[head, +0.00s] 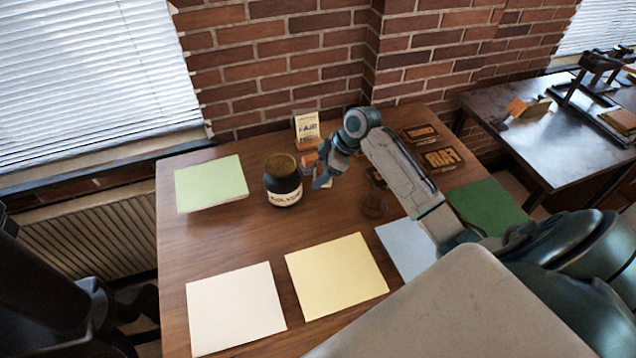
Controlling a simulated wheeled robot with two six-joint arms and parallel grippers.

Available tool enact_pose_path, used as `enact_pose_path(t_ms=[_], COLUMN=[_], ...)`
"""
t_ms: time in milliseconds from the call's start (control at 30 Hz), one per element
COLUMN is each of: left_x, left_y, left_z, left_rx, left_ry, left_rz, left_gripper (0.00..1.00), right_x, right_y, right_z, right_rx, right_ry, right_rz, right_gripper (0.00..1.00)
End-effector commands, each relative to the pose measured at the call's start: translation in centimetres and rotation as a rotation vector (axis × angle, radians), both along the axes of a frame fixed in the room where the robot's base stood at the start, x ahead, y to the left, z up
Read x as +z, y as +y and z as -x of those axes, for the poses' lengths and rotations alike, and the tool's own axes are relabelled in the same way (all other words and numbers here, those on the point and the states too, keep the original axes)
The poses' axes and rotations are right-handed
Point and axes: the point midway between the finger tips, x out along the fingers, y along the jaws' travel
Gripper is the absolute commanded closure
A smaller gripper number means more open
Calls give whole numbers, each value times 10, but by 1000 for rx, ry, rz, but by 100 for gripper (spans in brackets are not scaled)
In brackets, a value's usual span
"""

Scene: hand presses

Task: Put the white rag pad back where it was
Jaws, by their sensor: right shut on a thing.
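My right gripper (321,172) is over the back middle of the wooden table, just right of a dark jar (284,183) with a pale label. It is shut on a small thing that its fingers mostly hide. An orange-brown bit (311,160) shows by the fingers, but I cannot tell whether it belongs to the held thing. I cannot clearly make out the white rag pad anywhere. A dark brown knobbed tool (374,207) stands right of the gripper, partly behind my forearm. My left arm is dark at the lower left, and its fingers cannot be made out.
Pale green (211,184), white (235,308), yellow (336,275), light blue (402,247) and dark green (486,208) sheets lie on the table (235,235). A small lettered card (307,128) stands at the back. Lettered blocks (442,159) lie behind my forearm. A second table (530,135) is at right.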

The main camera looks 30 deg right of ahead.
Motion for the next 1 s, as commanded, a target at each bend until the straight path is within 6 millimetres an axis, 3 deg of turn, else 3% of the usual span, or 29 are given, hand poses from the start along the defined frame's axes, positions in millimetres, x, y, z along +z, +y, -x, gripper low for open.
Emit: enact_pose_path(t_ms=[500, 800, 833, 900, 1000], left_x=[22, 18, 19, 19, 19], left_y=[13, 12, 12, 12, 11], left_z=[-1, -2, -2, -2, -2], left_rx=[-5, -4, -4, -4, -4], left_ry=[-2, -3, -3, -3, -3], left_rz=[-13, -13, -13, -12, -12], left_gripper=[55, 55, 55, 55, 55], right_x=[-55, -59, -59, -58, -58], right_y=[1, 1, 1, 1, 1], right_z=[1, 0, 0, 0, 0], right_rx=[-1, -1, -1, -1, -1], right_ry=[1, -1, -1, -1, -1], right_rz=[1, 2, 2, 2, 2], right_gripper=[60, 60, 38, 24, 20])
